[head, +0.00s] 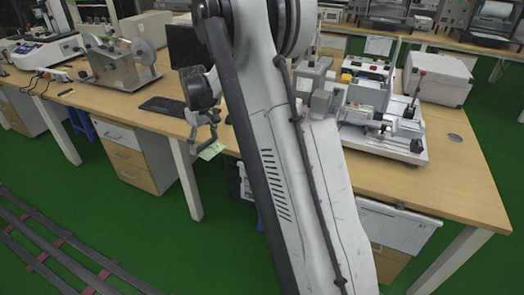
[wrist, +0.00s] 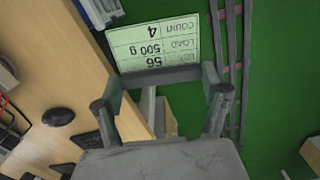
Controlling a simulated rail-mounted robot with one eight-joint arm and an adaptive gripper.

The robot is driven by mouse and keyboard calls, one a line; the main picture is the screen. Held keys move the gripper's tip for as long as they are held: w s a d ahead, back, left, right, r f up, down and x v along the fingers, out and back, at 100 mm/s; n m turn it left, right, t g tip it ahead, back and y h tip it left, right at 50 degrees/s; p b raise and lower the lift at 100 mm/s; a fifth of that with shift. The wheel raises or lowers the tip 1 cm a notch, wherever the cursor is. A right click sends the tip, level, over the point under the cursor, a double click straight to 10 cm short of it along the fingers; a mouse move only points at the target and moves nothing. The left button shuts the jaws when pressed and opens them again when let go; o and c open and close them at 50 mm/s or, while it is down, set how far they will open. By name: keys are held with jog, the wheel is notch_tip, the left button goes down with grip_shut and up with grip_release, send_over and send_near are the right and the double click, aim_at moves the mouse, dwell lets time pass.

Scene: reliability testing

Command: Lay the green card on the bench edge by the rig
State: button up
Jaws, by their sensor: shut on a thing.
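The green card (wrist: 150,43) is pale green with dark print, upside down in the wrist view: "COUNT 4", "LOAD 500 g" and a partly hidden line with "56". My gripper (wrist: 162,76) is shut on one edge of it, and the fingers cover that edge. In the head view the card (head: 211,151) hangs below my gripper (head: 205,137), near the front edge of the wooden bench (head: 450,178). I cannot tell whether it touches the bench. A test rig on a white base (head: 385,143) stands on the bench to the right, partly behind my arm.
A keyboard (head: 163,106) lies behind my gripper, and a mouse (wrist: 58,117) shows in the wrist view. A metal machine with a reel (head: 125,68) stands on the left. Drawers (head: 128,158) are under the bench. Bare wood lies right of the rig.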

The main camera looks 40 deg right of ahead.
jog(key=w+d+r+n, duration=0.2)
jog(key=d, duration=1)
jog(key=s+d+f, duration=0.1)
jog(key=d+f, duration=0.1)
jog(key=d, duration=0.1)
jog(key=s+d+f, duration=0.2)
jog(key=d, duration=0.2)
jog(key=s+d+f+b, duration=0.1)
jog(key=s+d+f, duration=0.1)
jog(key=d, duration=0.1)
jog(key=shift+s+d+f, duration=0.15)
jog(key=shift+s+f, duration=0.05)
jog(key=shift+f, duration=0.15)
jog(key=shift+s+d+f, duration=0.1)
jog(key=shift+d+f, duration=0.15)
jog(key=shift+f, duration=0.05)
jog(key=shift+f+b, duration=0.35)
jog(key=shift+f, duration=1.5)
jog(key=shift+f, duration=0.15)
jog(key=o, duration=0.9)
jog(key=shift+o, duration=0.2)
